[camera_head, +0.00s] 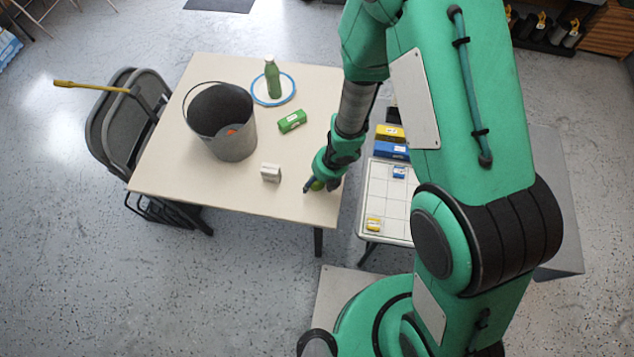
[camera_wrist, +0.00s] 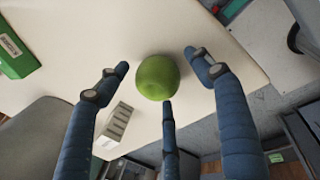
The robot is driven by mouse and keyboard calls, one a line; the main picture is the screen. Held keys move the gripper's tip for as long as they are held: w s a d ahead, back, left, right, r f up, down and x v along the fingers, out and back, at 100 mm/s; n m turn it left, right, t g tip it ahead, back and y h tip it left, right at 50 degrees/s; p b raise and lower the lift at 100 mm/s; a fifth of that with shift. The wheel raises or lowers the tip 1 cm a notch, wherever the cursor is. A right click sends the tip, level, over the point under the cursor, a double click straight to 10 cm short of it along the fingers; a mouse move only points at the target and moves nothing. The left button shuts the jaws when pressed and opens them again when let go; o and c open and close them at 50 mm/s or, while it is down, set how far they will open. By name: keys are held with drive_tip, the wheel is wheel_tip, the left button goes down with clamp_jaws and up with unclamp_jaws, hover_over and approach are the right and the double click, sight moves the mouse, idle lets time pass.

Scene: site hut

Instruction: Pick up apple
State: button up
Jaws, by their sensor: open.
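The green apple (camera_wrist: 158,77) sits on the cream table (camera_wrist: 188,25) near its edge. In the head view the apple (camera_head: 317,185) is a small green patch at the table's right edge, mostly hidden by my gripper. My gripper (camera_head: 323,184) is over it. In the wrist view the three blue fingers of my gripper (camera_wrist: 157,88) are spread open around the apple, one on each side and one below it. The lower fingertip is close to the apple or touching it; I cannot tell which.
A white box (camera_head: 270,172) and a green box (camera_head: 292,121) stand on the table. A grey bucket (camera_head: 232,148) holds something orange. A green bottle (camera_head: 272,78) stands on a blue-rimmed plate (camera_head: 260,97). A white side table (camera_head: 377,197) with several small boxes is to the right.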

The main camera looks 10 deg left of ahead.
idle(0.3)
clamp_jaws()
drive_tip(key=shift+r, duration=0.15)
drive_tip(key=shift+r+p, duration=1.35)
drive_tip(key=shift+r, duration=0.4)
drive_tip(key=s+d+b, duration=0.2)
drive_tip(key=s+d, duration=0.2)
drive_tip(key=s, duration=0.2)
drive_tip(key=s+d+r+b, duration=0.1)
drive_tip(key=s+d, duration=0.3)
drive_tip(key=s, duration=0.3)
drive_tip(key=shift+s+d+b, duration=0.2)
drive_tip(key=shift+d+b, duration=0.15)
drive_tip(key=shift+b, duration=0.05)
drive_tip(key=shift+r, duration=0.1)
